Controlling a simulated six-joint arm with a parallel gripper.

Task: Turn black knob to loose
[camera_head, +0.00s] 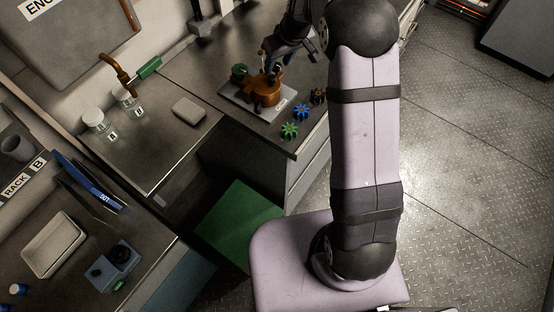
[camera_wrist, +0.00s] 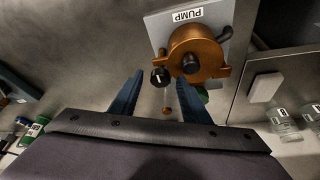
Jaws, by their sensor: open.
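In the wrist view a small black knob (camera_wrist: 160,77) with a short white mark sits at the left side of the copper-coloured pump (camera_wrist: 205,48). The mark looks about upright in the picture. The pump stands on a pale plate (camera_wrist: 160,28) labelled PUMP, and also shows in the head view (camera_head: 266,91). My gripper (camera_wrist: 160,80) is open, its two blue fingers either side of the knob in the picture. I cannot tell whether they touch it or how far off it is. In the head view my gripper (camera_head: 272,50) is just above and behind the pump; the small knob cannot be made out there.
Star-shaped blue (camera_head: 302,111), green (camera_head: 289,130) and dark-orange (camera_head: 317,95) knobs lie right of the plate. A green round part (camera_head: 239,71) is at its left. Jars (camera_head: 95,120) and a pale block (camera_head: 188,110) stand on the left bench.

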